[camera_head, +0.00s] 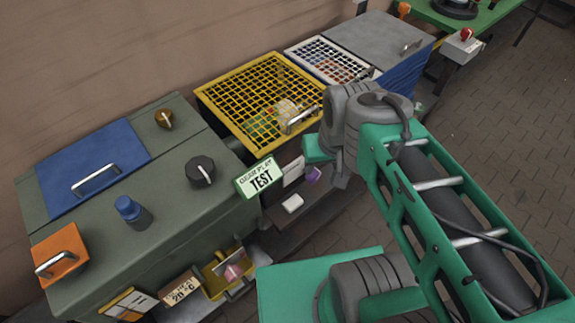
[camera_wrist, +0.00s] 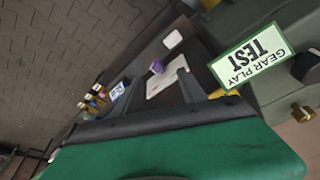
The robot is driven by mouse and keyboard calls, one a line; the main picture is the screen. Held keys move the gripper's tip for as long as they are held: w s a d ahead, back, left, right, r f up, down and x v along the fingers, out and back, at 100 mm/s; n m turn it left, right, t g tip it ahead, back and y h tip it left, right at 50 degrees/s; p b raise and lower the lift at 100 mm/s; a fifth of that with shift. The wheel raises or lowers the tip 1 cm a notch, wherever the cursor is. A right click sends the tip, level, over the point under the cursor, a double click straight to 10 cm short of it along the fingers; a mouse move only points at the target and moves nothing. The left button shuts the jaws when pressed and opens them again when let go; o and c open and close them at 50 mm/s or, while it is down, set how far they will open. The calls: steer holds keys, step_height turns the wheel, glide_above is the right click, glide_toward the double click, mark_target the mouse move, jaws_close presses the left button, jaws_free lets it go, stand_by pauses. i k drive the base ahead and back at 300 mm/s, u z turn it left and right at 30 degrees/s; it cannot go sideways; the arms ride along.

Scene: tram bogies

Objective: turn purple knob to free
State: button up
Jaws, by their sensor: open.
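The purple knob (camera_head: 314,174) is a small purple shape in the head view, below the yellow mesh lid and close to my arm. Its pointing direction is too small to read there. In the wrist view the purple knob (camera_wrist: 157,67) shows near the middle, beside a white label plate (camera_wrist: 165,82). My gripper (camera_wrist: 155,88) is open, with its two dark fingers spread on either side of the knob's place in the picture. The fingers look apart from the knob. In the head view my arm's end hides most of the gripper.
A white block (camera_head: 292,203) sits near the knob. A green "GEAR PLAY TEST" sign (camera_head: 259,178) stands on the corner of a grey-green cabinet (camera_head: 170,235) bearing a black knob (camera_head: 200,171) and blue cap (camera_head: 129,208). A yellow mesh lid (camera_head: 240,95) lies behind. Paved floor is open at right.

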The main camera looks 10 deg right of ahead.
mark_target(314, 178)
steer(key=u, duration=0.05)
steer(key=k, duration=1)
steer(key=z, duration=1.05)
steer(key=i, duration=0.85)
steer(key=u, duration=2.55)
